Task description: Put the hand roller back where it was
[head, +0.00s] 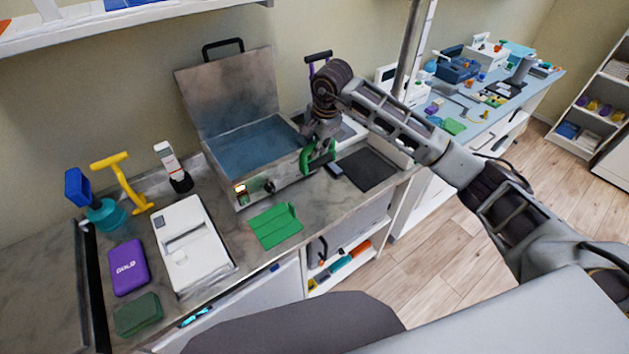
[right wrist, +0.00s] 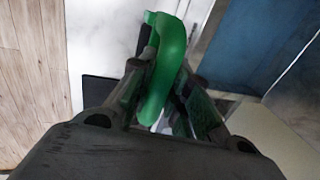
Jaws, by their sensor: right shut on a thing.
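My right gripper (head: 320,140) points down over the counter, just right of the open steel water bath. It is shut on a green curved thing, which looks like the handle of the hand roller (head: 318,159). In the right wrist view the green handle (right wrist: 163,65) stands between the fingers of the gripper (right wrist: 160,100), with a dark part beside it. The fingers hide part of it, and I cannot tell whether it touches the counter. My left gripper is not in view.
The steel bath (head: 222,180) holds blue water, its lid up. A black mat (head: 368,169) lies right of the gripper.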

